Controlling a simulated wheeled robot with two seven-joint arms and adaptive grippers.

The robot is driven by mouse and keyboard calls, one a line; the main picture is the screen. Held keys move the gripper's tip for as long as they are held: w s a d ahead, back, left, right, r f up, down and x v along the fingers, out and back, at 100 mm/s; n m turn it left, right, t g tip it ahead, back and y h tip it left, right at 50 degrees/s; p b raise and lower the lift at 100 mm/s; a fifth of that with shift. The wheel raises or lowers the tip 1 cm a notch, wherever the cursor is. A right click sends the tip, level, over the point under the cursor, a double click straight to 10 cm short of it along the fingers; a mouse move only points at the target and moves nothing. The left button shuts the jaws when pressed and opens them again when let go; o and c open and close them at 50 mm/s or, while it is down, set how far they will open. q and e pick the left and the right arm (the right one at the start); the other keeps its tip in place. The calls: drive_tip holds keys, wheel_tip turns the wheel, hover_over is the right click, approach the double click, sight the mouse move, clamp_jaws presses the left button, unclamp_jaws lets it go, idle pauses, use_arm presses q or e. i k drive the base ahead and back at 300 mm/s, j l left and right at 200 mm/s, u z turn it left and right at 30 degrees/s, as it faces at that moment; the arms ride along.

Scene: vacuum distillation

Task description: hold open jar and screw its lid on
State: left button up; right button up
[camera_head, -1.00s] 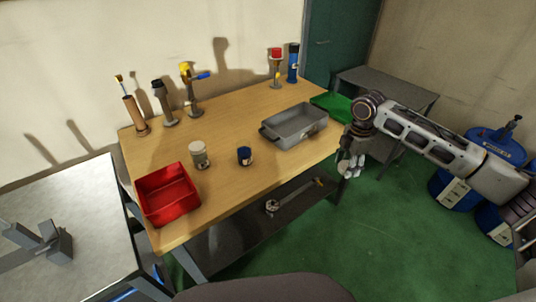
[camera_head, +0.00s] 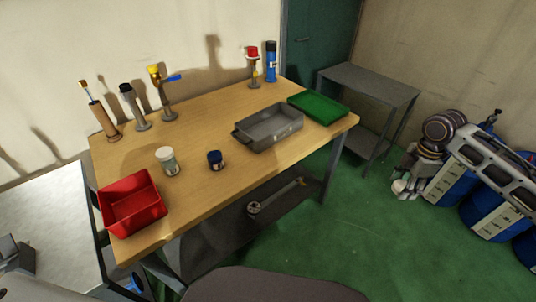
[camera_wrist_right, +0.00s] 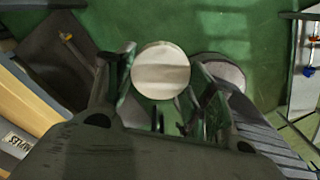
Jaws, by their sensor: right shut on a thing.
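My right gripper (camera_head: 404,187) is off to the right of the wooden table, above the green floor. In the right wrist view its fingers are shut on a pale round thing (camera_wrist_right: 161,70), seen face-on as a disc. I cannot tell whether it is a loose lid or the top of a jar. Whether either is open is too small to tell.
The wooden table (camera_head: 200,200) also holds a red bin (camera_head: 132,203), a grey tray (camera_head: 268,127), a green tray (camera_head: 318,107) and several upright tools along the back. A grey side table (camera_head: 368,82) and blue drums (camera_head: 452,180) stand at right. Green floor lies between.

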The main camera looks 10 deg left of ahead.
sight(213, 156)
drive_tip(key=i+l+z, duration=0.2)
drive_tip(key=z, duration=0.3)
drive_tip(key=i+l+z, duration=0.2)
drive_tip(key=z, duration=0.3)
drive_tip(key=i+u, duration=0.2)
drive_tip(key=u, duration=0.25)
drive_tip(key=i+l+u, duration=0.15)
drive_tip(key=u, duration=0.3)
drive_tip(key=i+l+u, duration=0.1)
drive_tip(key=u, duration=0.4)
drive_tip(key=i+l+u, duration=0.1)
drive_tip(key=u, duration=0.35)
drive_tip(key=l+u, duration=0.2)
drive_tip(key=u, duration=0.3)
drive_tip(key=l+u, duration=0.2)
drive_tip(key=u, duration=0.25)
drive_tip(key=i, duration=0.05)
